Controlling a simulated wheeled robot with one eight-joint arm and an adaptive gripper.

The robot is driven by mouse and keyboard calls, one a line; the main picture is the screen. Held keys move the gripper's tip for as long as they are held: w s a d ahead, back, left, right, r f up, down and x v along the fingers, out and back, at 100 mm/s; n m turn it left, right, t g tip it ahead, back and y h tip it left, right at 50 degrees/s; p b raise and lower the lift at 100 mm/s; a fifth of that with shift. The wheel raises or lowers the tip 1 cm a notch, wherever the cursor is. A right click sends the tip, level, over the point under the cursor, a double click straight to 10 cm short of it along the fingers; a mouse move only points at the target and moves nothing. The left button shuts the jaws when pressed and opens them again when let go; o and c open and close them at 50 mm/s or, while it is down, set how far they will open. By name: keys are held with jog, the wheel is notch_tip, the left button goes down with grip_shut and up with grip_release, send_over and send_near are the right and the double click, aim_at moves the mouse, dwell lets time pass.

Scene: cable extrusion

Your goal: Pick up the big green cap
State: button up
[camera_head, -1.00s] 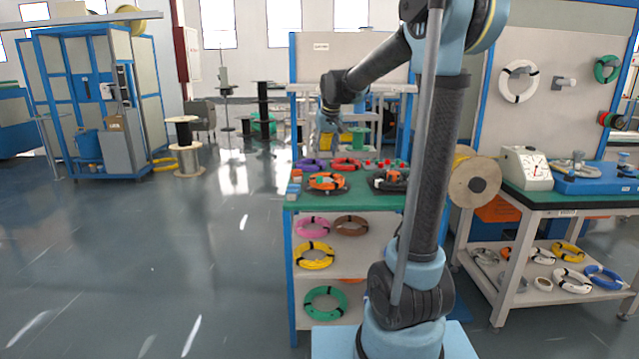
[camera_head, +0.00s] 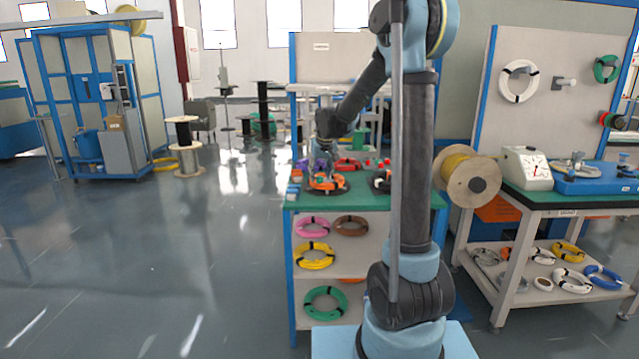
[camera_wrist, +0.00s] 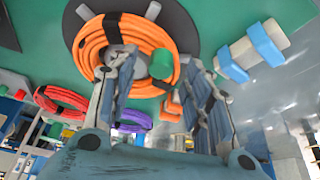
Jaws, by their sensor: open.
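The green cap (camera_wrist: 161,64) shows in the wrist view as a small green cylinder inside an orange cable coil (camera_wrist: 150,34). A grey post-like part stands beside it. My gripper (camera_wrist: 162,82) is open, and the cap appears between its two fingers, closer to the left one. I cannot tell whether a finger touches it. In the head view my gripper (camera_head: 325,172) is low over the orange coil (camera_head: 327,187) on the green tabletop (camera_head: 360,203). The cap is too small and too covered there to make out clearly.
Blue-and-white blocks (camera_wrist: 264,43) lie beside the coil. A red coil (camera_head: 348,164) and a purple coil (camera_wrist: 135,118) lie nearby. Another dark round holder (camera_head: 380,181) is to the right. Several small red-topped pieces stand at the table's back.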

jog(key=shift+w+f, duration=0.2)
jog(key=shift+f, duration=0.25)
jog(key=c, duration=0.7)
jog(key=shift+c, duration=0.2)
notch_tip(320, 180, up, 10)
jog(key=shift+c, duration=0.6)
